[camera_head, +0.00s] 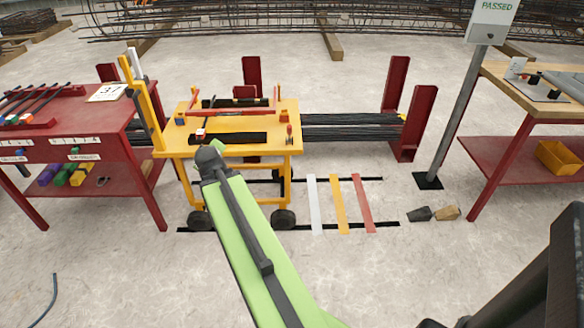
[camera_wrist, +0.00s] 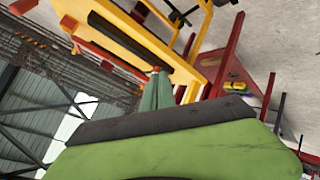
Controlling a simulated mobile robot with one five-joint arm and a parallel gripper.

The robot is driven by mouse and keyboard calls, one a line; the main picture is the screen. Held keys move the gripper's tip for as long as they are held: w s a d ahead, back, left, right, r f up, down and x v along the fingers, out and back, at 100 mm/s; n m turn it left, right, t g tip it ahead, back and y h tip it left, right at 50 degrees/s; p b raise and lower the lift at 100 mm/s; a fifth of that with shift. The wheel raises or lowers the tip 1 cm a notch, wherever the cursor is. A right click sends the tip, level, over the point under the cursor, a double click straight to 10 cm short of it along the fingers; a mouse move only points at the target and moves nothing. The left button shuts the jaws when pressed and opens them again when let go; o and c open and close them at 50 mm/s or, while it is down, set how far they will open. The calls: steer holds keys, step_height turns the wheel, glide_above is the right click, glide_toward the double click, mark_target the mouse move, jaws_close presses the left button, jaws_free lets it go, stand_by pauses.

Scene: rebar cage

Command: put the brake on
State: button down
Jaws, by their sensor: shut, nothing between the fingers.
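A yellow trolley (camera_head: 240,122) on dark wheels stands left of centre in the head view, with a tall yellow upright (camera_head: 148,105) at its left end, white near the top. I cannot make out which part is the brake. My green arm reaches up toward the trolley's front, its dark end in front of the left legs. My gripper (camera_wrist: 156,76) shows in the wrist view as two greenish fingers closed together with nothing between them. Yellow trolley parts (camera_wrist: 188,68) appear behind the fingertips; I cannot tell whether they touch.
A red table (camera_head: 95,130) stands close on the trolley's left. A red-framed bench (camera_head: 510,95) and a grey sign post (camera_head: 455,115) stand at right. Dark bars (camera_head: 350,127) lie between red posts behind. White, yellow and red floor strips (camera_head: 340,205) lie right of the trolley.

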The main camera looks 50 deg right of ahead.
steer(key=s+d+f+n+t+h+b, duration=0.1)
steer(key=s+d+f+t+h+b, duration=0.15)
steer(key=d+f+b, duration=0.6)
steer(key=s+d+f+n+t+h+b, duration=0.2)
steer(key=s+d+b, duration=0.6)
steer(key=b, duration=0.5)
steer(key=s+d+f+n+t+h+b, duration=0.3)
steer(key=s+d+n+t+b, duration=0.2)
steer(key=b, duration=0.8)
steer(key=s+d+n, duration=0.2)
steer(key=s+d, duration=0.1)
steer(key=s, duration=0.1)
steer(key=shift+s+f+h, duration=0.3)
steer(key=shift+f+h, duration=0.05)
steer(key=shift+f, duration=0.05)
steer(key=shift+d, duration=0.1)
